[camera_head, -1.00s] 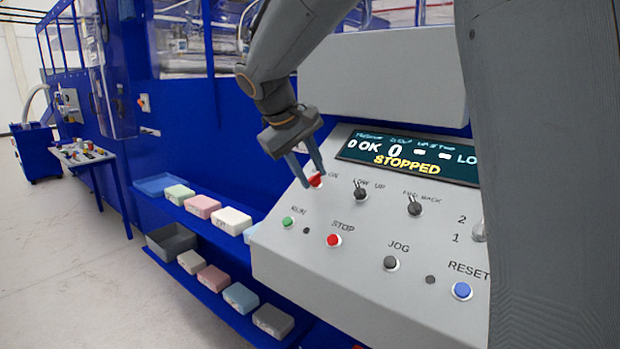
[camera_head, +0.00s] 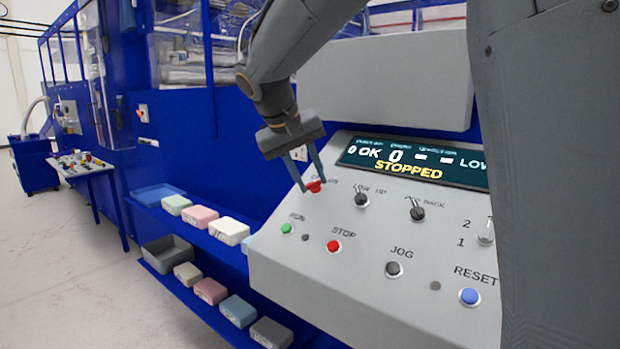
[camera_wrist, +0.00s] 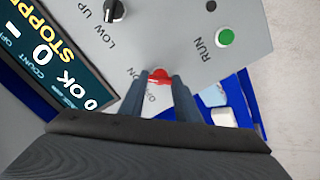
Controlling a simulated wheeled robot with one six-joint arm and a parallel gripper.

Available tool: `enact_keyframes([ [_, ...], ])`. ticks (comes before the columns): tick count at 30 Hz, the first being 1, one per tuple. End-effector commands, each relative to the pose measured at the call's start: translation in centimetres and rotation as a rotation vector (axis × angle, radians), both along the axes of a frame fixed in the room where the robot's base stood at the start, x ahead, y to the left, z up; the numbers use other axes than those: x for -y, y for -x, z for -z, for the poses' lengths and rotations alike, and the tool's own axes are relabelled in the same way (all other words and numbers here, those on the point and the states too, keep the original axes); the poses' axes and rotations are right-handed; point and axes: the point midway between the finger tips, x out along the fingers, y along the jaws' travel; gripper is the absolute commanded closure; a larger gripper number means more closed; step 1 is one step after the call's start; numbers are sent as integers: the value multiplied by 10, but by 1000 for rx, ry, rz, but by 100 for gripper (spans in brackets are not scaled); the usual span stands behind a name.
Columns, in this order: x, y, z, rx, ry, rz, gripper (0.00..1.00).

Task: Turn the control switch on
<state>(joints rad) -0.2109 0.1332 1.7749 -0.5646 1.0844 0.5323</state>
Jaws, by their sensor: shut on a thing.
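The control switch (camera_head: 315,187) is a small red knob at the upper left of the grey sloping control panel (camera_head: 330,285). Its label is partly hidden by my fingers. My gripper (camera_head: 308,184) reaches down from above, with its two blue-grey fingers on either side of the red knob. In the wrist view the red switch (camera_wrist: 159,75) sits between the fingertips of my gripper (camera_wrist: 165,82), and the fingers are shut on it. The display (camera_head: 415,163) reads STOPPED in yellow.
Right of the switch are the LOW/UP selector (camera_head: 361,199) and another black selector (camera_head: 417,210). Below are the green RUN button (camera_head: 287,228), red STOP button (camera_head: 333,246), black JOG button (camera_head: 393,269) and blue RESET button (camera_head: 469,296). Shelves with foam blocks (camera_head: 229,231) stand left of the panel.

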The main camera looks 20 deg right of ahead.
Motion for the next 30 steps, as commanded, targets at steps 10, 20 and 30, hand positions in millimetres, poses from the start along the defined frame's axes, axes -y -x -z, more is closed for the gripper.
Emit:
enact_keyframes([
  [10, 0, 0, -1, 2, -1, 0, 52],
  [20, -2, 0, -4, 3, 0, -2, 52],
  [30, -24, 15, -48, 5, -1, -3, 52],
])
